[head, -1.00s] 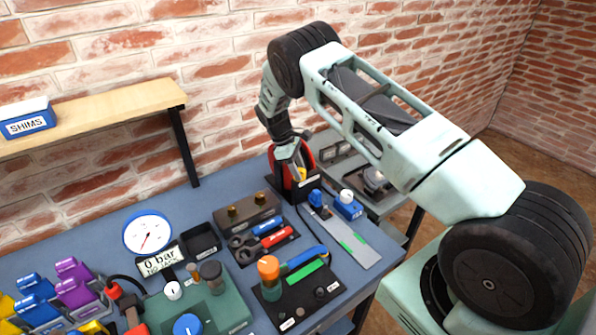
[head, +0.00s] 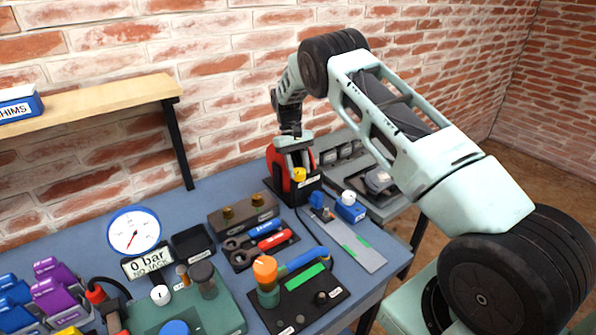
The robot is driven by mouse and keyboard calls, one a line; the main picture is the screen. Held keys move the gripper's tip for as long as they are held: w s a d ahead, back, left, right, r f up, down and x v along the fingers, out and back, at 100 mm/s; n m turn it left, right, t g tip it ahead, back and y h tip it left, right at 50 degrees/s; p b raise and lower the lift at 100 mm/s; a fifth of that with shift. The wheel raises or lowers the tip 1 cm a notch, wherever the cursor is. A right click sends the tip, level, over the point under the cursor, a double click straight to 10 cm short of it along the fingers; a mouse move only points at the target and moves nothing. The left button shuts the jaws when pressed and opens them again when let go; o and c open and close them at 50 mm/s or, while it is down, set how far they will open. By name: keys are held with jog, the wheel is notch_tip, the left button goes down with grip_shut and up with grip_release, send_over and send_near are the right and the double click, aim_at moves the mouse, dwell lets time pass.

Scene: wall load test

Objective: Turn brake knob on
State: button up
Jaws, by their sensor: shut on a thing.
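A red and black device (head: 275,166) stands at the back right of the blue bench. A yellow knob (head: 299,174) shows low on its front, above a small label too small to read. I take this for the brake knob, but its name cannot be read. My gripper (head: 297,165) reaches down in front of the device and is shut on the yellow knob. The fingers hide part of the knob and the middle of the device, so the knob's setting cannot be told.
A gauge (head: 134,231) and a display (head: 147,262) reading "0 bar NO JACK" stand at left. A grey side table adjoins at right.

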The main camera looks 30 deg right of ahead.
jog(key=shift+w+m+y, duration=0.1)
jog(key=shift+m+y, duration=0.2)
jog(key=shift+m, duration=0.3)
jog(key=shift+r, duration=0.1)
jog(key=o, duration=1)
jog(key=p+v, duration=0.2)
jog(key=v, duration=0.3)
jog(key=p+v, duration=0.3)
jog(key=v, duration=0.3)
jog(key=p+v, duration=0.2)
jog(key=v, duration=0.4)
jog(key=shift+s+d+r, duration=0.1)
jog(key=shift+s+r, duration=0.1)
jog(key=shift+p, duration=0.9)
